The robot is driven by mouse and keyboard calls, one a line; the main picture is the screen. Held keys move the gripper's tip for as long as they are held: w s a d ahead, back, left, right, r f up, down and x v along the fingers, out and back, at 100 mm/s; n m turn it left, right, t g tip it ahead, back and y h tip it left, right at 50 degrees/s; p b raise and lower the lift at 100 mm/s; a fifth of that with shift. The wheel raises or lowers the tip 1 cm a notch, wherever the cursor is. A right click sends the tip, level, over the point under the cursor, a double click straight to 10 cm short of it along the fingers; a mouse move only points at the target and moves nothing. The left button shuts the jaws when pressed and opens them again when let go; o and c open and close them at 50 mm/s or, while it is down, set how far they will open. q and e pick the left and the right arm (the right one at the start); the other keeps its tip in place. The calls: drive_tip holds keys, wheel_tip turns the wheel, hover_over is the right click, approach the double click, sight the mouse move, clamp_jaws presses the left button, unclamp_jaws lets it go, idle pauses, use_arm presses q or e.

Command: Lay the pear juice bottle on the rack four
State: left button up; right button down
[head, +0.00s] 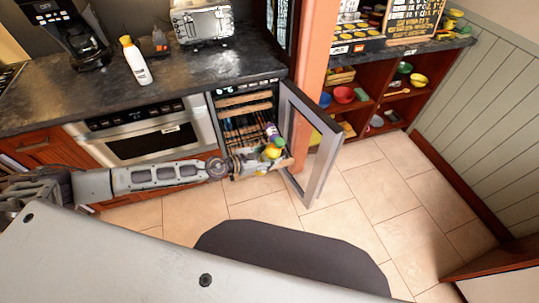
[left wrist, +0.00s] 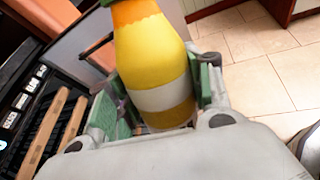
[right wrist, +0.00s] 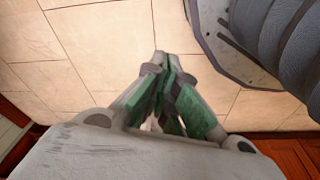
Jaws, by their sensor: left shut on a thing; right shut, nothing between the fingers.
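A yellow bottle with a pale band, apparently the pear juice bottle (left wrist: 155,60), is between the green-padded fingers of my left gripper (left wrist: 160,95). In the head view the yellow bottle (head: 271,152) shows in front of the open cooler, and my left gripper (head: 258,160) is beside it. The cooler holds several wood-fronted racks (head: 245,100); a lower one appears pulled out, partly hidden by my gripper. Which one is rack four I cannot tell. My right gripper (right wrist: 165,85) is shut and empty above the tiled floor, outside the head view.
The cooler's glass door (head: 312,150) stands open to the right. A purple-topped bottle (head: 272,132) is in the cooler, close behind the yellow one. A white bottle (head: 136,62) and a coffee maker (head: 80,38) stand on the counter. The tiled floor in front is mostly clear.

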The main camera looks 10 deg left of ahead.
use_arm(q)
drive_tip(key=shift+d+f+m+g+b, duration=0.2)
drive_tip(key=shift+f+m+g+b, duration=0.2)
drive_tip(key=shift+f+m, duration=0.15)
use_arm(e)
drive_tip(key=shift+w+r, duration=0.6)
drive_tip(key=shift+r, duration=0.05)
use_arm(q)
drive_tip(key=shift+f, duration=0.15)
use_arm(e)
drive_tip(key=shift+w+r, duration=0.1)
